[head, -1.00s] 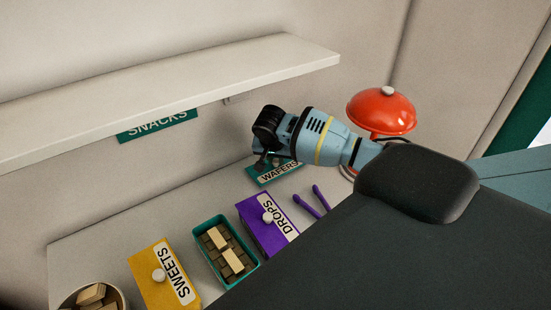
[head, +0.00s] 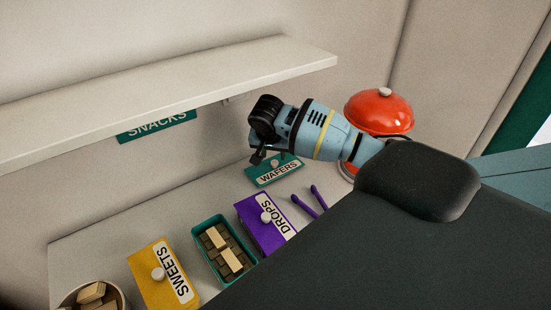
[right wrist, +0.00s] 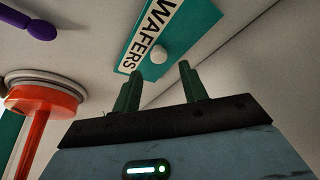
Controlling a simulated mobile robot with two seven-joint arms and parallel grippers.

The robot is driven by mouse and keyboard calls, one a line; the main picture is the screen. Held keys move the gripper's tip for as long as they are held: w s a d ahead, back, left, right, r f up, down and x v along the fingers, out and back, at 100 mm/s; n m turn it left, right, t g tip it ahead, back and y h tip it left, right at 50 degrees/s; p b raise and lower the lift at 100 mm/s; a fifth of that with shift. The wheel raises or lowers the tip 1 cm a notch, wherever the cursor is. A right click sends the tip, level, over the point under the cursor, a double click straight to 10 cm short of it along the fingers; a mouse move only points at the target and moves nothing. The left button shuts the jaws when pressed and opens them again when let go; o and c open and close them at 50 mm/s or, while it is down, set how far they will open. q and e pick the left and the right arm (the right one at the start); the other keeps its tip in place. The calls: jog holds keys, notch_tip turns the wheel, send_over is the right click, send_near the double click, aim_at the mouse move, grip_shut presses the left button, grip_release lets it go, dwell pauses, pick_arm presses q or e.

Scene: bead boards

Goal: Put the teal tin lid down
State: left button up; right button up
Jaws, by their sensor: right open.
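The teal tin lid (head: 264,181), with a white WAFERS label and a pale round knob, lies on the counter near the back wall. It also shows in the right wrist view (right wrist: 188,42), beyond the fingertips. My right gripper (head: 257,158) is open and empty, a little above and to the left of the lid in the head view. In the right wrist view its two green fingers (right wrist: 160,72) stand apart with nothing between them, clear of the knob. My left gripper is not in view.
An open teal tin (head: 203,260) of brown and pale pieces stands between the yellow SWEETS lid (head: 150,283) and purple DROPS lid (head: 255,223). Purple tongs (head: 305,206), a red domed object (head: 378,112) and a bowl (head: 68,299) are nearby. A shelf (head: 170,90) overhangs the counter.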

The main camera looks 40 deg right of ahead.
aim_at(273, 174)
jog(key=v, duration=0.3)
jog(key=shift+s+a+r, duration=0.1)
jog(key=shift+s+r, duration=0.05)
dwell(0.6)
